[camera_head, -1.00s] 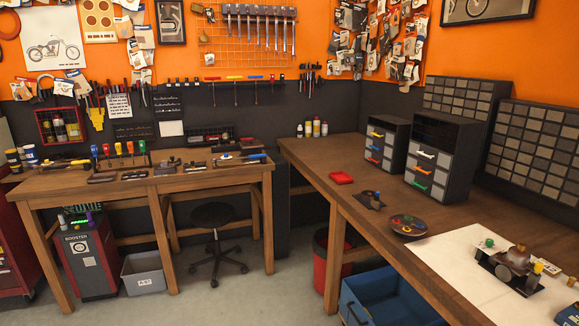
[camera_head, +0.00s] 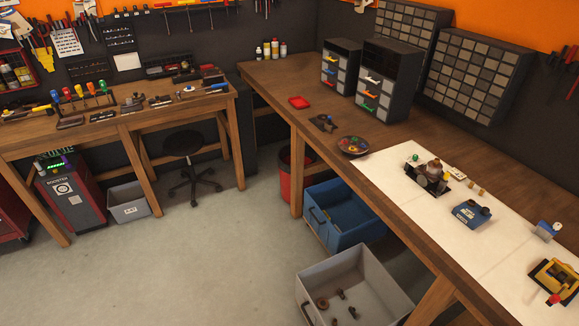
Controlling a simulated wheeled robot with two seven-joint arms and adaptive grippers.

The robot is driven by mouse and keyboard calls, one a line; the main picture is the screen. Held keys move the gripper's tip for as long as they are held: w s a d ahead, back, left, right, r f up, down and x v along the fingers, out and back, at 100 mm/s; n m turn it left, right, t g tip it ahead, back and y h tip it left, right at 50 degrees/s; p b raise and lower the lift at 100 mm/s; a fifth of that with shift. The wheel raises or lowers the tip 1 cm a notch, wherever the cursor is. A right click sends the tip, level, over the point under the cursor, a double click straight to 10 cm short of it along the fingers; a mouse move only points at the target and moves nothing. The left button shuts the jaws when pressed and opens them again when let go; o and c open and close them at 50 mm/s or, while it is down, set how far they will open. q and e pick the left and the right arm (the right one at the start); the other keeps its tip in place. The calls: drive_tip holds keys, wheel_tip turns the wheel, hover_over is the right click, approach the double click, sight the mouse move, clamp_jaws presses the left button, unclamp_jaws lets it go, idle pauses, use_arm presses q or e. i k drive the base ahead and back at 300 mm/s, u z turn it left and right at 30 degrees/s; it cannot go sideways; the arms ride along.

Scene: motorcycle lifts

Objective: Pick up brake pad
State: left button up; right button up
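I cannot make out a brake pad for certain in the head view; small parts are too small to tell. Several small dark parts (camera_head: 341,294) lie in an open grey bin (camera_head: 388,277) on the floor beside the right bench. Small dark items (camera_head: 132,104) lie on the left workbench (camera_head: 150,123). Neither of my grippers is in view.
A mechanical part (camera_head: 430,175), a blue device (camera_head: 472,213) and a yellow-black device (camera_head: 556,281) stand on white sheets. A blue crate (camera_head: 347,228), red bin (camera_head: 288,180), stool (camera_head: 184,145) and grey box (camera_head: 128,203) are on the floor. The central floor is clear.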

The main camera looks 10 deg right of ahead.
sight(339, 291)
drive_tip(key=u, duration=0.05)
drive_tip(key=k, duration=0.95)
drive_tip(key=z, duration=0.5)
drive_tip(key=i, duration=0.55)
drive_tip(key=z, duration=0.25)
